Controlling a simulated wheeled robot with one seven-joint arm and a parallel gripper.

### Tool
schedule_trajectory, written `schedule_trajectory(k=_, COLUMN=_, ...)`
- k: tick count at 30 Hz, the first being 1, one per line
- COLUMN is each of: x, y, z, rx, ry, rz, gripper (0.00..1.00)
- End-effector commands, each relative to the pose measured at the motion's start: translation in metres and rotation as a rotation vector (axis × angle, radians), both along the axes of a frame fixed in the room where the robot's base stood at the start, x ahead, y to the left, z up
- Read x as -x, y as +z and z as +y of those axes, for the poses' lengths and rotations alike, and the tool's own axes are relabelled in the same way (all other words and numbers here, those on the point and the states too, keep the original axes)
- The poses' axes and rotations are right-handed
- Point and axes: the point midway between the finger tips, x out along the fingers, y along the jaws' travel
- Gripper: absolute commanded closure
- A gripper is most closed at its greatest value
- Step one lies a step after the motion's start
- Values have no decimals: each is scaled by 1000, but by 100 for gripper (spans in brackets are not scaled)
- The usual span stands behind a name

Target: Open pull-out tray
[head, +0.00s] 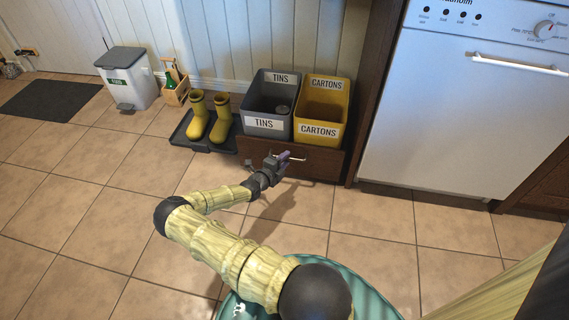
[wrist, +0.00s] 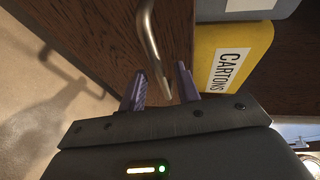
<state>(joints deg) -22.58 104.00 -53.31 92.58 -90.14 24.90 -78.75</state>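The pull-out tray has a dark wooden front (head: 322,165) low in the cabinet by the wall. A grey TINS bin (head: 265,126) and a yellow CARTONS bin (head: 318,130) stand in it. A pale metal handle (head: 298,158) is on the tray front; it also shows in the wrist view (wrist: 149,38) as a curved bar. My gripper (head: 284,158) is at the handle. In the wrist view its two purple fingers (wrist: 161,82) are apart, with the handle bar reaching between them. I cannot tell whether either finger touches the bar.
A white appliance (head: 455,110) stands to the right, past a dark cabinet side (head: 377,75). Yellow boots (head: 208,118) stand on a dark tray (head: 190,143) to the left. A white bin (head: 130,78) is farther left. The tiled floor before the tray is clear apart from my arm.

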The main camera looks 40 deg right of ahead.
Motion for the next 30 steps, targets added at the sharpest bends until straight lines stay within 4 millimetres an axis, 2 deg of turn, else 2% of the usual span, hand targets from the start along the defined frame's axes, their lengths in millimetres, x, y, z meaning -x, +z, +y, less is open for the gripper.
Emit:
schedule_trajectory(k=9, x=-1, y=0, z=-2, rx=0, ry=1, rz=0, gripper=70)
schedule_trajectory(k=14, x=-1, y=0, z=-2, rx=0, ry=1, rz=0, gripper=100)
schedule_trajectory(k=23, x=0, y=0, z=-2, rx=0, ry=-1, rz=0, gripper=100)
schedule_trajectory(k=30, x=14, y=2, z=-3, rx=-1, ry=-19, rz=3, gripper=100)
